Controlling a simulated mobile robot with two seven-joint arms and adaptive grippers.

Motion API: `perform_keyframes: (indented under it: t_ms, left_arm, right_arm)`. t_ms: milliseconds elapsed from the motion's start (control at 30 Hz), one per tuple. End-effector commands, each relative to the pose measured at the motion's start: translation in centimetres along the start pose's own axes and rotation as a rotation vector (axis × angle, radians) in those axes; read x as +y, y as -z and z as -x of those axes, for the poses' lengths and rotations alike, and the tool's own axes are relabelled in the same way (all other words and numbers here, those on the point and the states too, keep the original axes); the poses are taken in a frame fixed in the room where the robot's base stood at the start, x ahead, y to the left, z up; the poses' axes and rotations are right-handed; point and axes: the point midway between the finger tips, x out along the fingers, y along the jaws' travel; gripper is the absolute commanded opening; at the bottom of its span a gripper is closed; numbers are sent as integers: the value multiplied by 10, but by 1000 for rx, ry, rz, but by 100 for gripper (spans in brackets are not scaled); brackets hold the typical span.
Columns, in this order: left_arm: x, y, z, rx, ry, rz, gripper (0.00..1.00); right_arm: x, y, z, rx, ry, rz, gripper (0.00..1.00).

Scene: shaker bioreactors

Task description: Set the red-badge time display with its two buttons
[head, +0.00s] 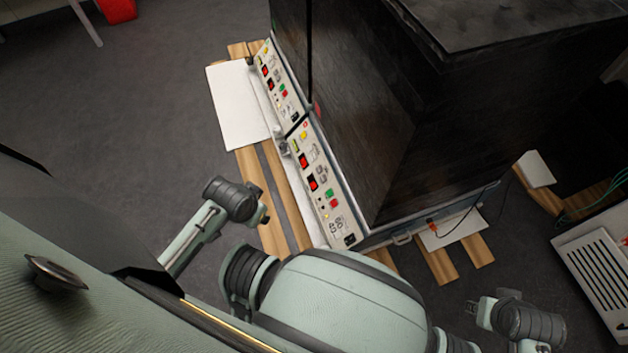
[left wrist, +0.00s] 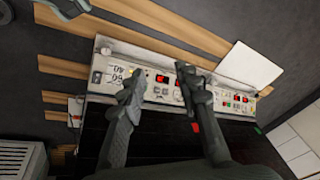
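The long control panel has a near unit (head: 322,190) and a far unit (head: 275,85). Each carries red displays, small buttons and knobs. The near unit shows two red displays, the lower one (head: 313,183) above a green button (head: 329,193) and a red button (head: 334,203). A small red mark (head: 317,108) sits on the dark housing near the join; I cannot tell whether it is the badge. My left gripper (head: 264,214) is apart from the panel; in the left wrist view (left wrist: 160,82) its fingers are spread and empty, covering part of the panel. My right gripper (head: 478,305) is at lower right, finger gap unclear.
The tall dark housing (head: 350,90) rises behind the panel. Wooden pallet slats (head: 262,190) and a white sheet (head: 238,105) lie in front. A cable (head: 465,215) hangs at the housing's near side. A white vented box (head: 595,265) stands right. Grey floor at left is free.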

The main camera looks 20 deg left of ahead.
Motion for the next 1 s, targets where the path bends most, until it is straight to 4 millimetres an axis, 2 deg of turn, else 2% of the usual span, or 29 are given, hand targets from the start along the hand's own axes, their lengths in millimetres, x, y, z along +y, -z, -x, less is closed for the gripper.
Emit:
perform_keyframes:
  t_ms: [433,700,1000]
  left_arm:
    - [0,0,0,0,0,0,33]
    - [0,0,0,0,0,0,0]
    - [0,0,0,0,0,0,0]
  right_arm:
    - [0,0,0,0,0,0,31]
    - [0,0,0,-1,0,0,31]
    - [0,0,0,0,0,0,31]
